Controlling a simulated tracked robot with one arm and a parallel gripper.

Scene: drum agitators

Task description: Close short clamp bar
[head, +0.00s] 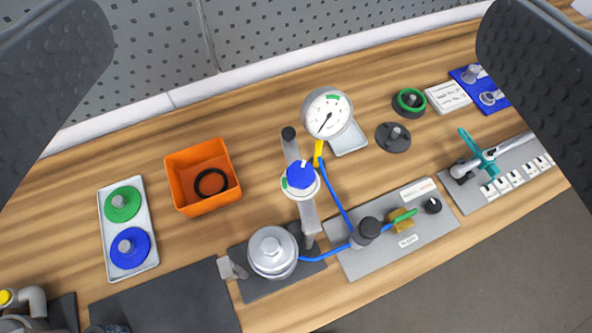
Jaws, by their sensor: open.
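My gripper (296,45) is open and empty, its two dark fingers wide apart at the upper left and upper right corners. A grey bar (309,217) with a black knob (289,132) at its far end stands on the bench next to a silver lidded pot (272,252). A blue-topped regulator (300,178) covers the bar's middle. Another grey bar (510,145) with a teal handle (478,155) lies over a labelled plate at the right. I cannot tell for certain which is the short clamp bar. Neither is touched by the fingers.
A gauge (327,113) stands behind the regulator. A blue hose (338,198) runs to a grey panel (375,262). An orange bin (177,165) and a tray (152,262) with green and blue discs are at the left. Bare wood lies between bin and regulator.

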